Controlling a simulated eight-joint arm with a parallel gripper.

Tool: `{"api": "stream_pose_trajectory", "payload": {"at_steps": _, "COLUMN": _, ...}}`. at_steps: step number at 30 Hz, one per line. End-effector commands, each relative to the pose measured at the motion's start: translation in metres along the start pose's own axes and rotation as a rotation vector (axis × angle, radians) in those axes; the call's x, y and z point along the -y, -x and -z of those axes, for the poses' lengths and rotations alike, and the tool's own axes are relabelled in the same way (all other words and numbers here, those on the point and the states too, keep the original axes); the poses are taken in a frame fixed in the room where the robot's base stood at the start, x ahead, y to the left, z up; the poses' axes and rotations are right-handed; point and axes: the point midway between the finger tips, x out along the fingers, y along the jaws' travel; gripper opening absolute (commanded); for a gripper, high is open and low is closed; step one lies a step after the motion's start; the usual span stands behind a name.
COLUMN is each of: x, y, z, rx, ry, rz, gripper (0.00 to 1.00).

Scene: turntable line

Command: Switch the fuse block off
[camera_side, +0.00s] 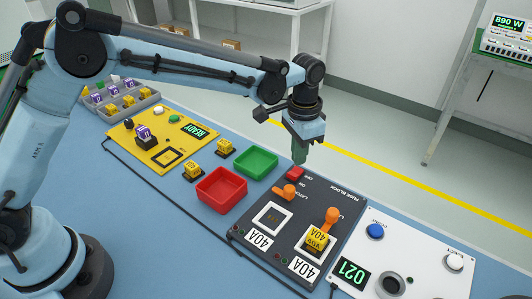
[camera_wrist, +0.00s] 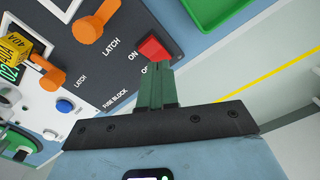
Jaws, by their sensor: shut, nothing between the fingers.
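The fuse block (camera_side: 262,190) is a dark panel at the middle right of the side view; it also shows in the wrist view (camera_wrist: 118,65). Its red switch (camera_side: 294,173) sits at the panel's far left corner, with ON and OFF lettering beside it in the wrist view (camera_wrist: 151,48). My gripper (camera_side: 299,158) is shut and empty, pointing down just above and behind the switch. In the wrist view its green fingertips (camera_wrist: 158,68) overlap the switch's near edge. I cannot tell whether they touch it. The switch's tilt is unclear.
Two orange latch levers (camera_side: 289,191) stand on the block. A yellow 40A fuse (camera_side: 317,239) fills one socket; the other white-framed socket (camera_side: 272,218) looks empty. Green (camera_side: 256,163) and red (camera_side: 221,190) trays lie left. A white panel (camera_side: 430,275) adjoins on the right.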

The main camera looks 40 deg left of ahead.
Motion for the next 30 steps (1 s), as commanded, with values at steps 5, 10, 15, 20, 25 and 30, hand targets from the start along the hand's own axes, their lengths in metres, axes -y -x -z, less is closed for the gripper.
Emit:
{"api": "stream_pose_trajectory", "payload": {"at_steps": 5, "x": 0.0, "y": 0.014, "z": 0.0, "rx": 0.0, "ry": 0.0, "rz": 0.0, "gripper": 0.0}}
{"api": "stream_pose_trajectory", "payload": {"at_steps": 10, "x": 0.0, "y": 0.026, "z": 0.0, "rx": 0.0, "ry": 0.0, "rz": 0.0, "gripper": 0.0}}
{"api": "stream_pose_trajectory", "payload": {"at_steps": 15, "x": 0.0, "y": 0.038, "z": 0.0, "rx": 0.0, "ry": 0.0, "rz": 0.0, "gripper": 0.0}}
{"api": "stream_pose_trajectory", "payload": {"at_steps": 20, "x": 0.0, "y": 0.046, "z": 0.0, "rx": 0.0, "ry": 0.0, "rz": 0.0, "gripper": 0.0}}
{"api": "stream_pose_trajectory", "payload": {"at_steps": 25, "x": 0.0, "y": 0.047, "z": 0.0, "rx": 0.0, "ry": 0.0, "rz": 0.0, "gripper": 0.0}}
{"api": "stream_pose_trajectory", "payload": {"at_steps": 30, "x": 0.0, "y": 0.047, "z": -0.001, "rx": -0.001, "ry": 0.001, "rz": 0.0, "gripper": 0.0}}
